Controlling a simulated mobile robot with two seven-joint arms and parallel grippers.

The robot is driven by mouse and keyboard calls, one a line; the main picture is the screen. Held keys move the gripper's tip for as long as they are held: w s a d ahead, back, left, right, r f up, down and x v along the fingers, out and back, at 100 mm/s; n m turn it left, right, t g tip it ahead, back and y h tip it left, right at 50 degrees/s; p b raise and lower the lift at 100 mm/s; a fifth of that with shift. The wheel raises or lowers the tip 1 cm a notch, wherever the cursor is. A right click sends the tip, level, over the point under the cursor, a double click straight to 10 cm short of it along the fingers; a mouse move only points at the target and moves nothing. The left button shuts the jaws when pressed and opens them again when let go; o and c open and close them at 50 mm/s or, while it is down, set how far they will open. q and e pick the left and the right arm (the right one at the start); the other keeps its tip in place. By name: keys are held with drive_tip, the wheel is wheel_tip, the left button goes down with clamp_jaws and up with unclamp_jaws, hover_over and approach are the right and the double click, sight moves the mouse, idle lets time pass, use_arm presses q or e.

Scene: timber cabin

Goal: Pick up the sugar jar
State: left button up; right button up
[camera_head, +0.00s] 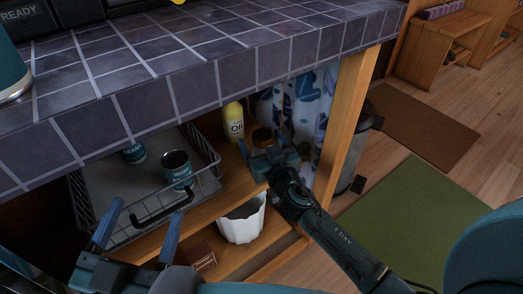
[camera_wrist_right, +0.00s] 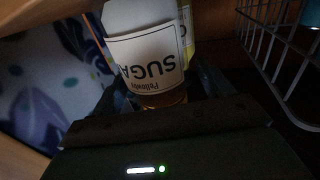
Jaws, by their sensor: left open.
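The sugar jar (camera_head: 262,136) stands on the wooden shelf under the tiled counter, with its brownish top showing. In the right wrist view the jar (camera_wrist_right: 148,62) fills the space ahead of the gripper, its white SUGAR label upside down. My right gripper (camera_head: 266,157) is at the jar and hides its lower part in the head view. Its dark fingers (camera_wrist_right: 165,95) lie to either side of the jar; whether they press on it cannot be told. My left gripper (camera_head: 138,230) is open and empty, in front of the wire basket.
A yellow oil bottle (camera_head: 233,121) stands just left of the jar. A wire basket (camera_head: 205,187) holds dark cans (camera_head: 176,170). A white pot (camera_head: 241,226) and a brown box (camera_head: 202,258) sit lower down. A wooden post (camera_head: 348,130) and patterned curtain (camera_head: 305,105) bound the right side.

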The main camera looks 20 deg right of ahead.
drive_tip(key=c, duration=1.1)
drive_tip(key=shift+c, duration=0.4)
drive_tip(key=shift+r, duration=0.15)
